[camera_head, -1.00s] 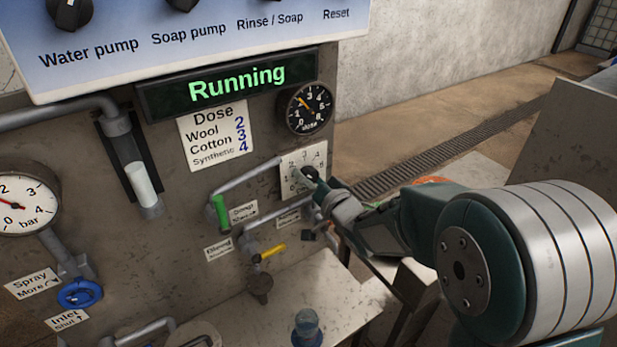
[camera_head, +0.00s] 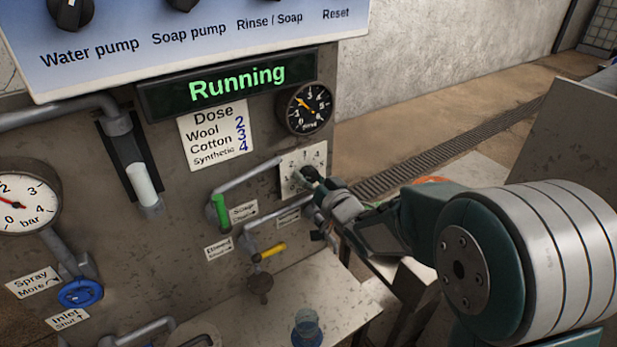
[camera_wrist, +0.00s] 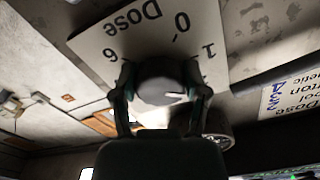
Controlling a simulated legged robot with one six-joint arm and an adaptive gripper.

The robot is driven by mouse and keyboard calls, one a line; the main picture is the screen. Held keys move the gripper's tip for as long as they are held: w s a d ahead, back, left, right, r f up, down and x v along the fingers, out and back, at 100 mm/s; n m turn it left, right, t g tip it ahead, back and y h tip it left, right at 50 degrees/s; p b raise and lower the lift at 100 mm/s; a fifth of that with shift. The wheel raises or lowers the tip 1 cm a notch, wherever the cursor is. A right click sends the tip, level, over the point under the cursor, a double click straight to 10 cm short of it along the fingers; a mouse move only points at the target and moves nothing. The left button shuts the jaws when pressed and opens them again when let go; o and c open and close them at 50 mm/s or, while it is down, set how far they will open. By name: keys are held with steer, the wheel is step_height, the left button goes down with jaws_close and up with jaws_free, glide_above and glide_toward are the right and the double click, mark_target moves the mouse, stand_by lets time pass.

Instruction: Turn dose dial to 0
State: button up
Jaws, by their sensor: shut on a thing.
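The dose dial plate (camera_head: 293,157) is a white numbered square on the machine's grey panel, below the round dose gauge (camera_head: 305,108). My gripper (camera_head: 314,180) reaches it from the right and covers part of it. In the wrist view, the plate (camera_wrist: 150,35) appears upside down, with "Dose", 0, 1 and 6 readable. My gripper (camera_wrist: 161,92) is shut on the round dark dial knob (camera_wrist: 155,82), one finger on each side. The knob's white pointer mark points right in this view, away from the 0. The number it faces is hidden by a finger.
A dose chart (camera_head: 214,136) lists wool 2, cotton 3, synthetic 4. The display (camera_head: 236,84) reads "Running". A green-handled lever (camera_head: 221,212) and a yellow-handled lever (camera_head: 270,253) sit left of and below the dial. A metal shelf (camera_head: 335,290) juts out below.

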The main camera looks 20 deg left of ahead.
steer(key=n, duration=0.4)
steer(key=shift+w+f+n, duration=0.1)
steer(key=shift+n, duration=0.2)
steer(key=n, duration=0.3)
steer(key=shift+d+n, duration=0.1)
steer(key=shift+n, duration=0.2)
steer(key=n, duration=0.3)
steer(key=shift+n, duration=2.1)
steer(key=o, duration=1.1)
steer(key=shift+o, duration=0.2)
steer(key=shift+s+d, duration=0.2)
steer(key=shift+d, duration=0.15)
steer(key=v, duration=1.1)
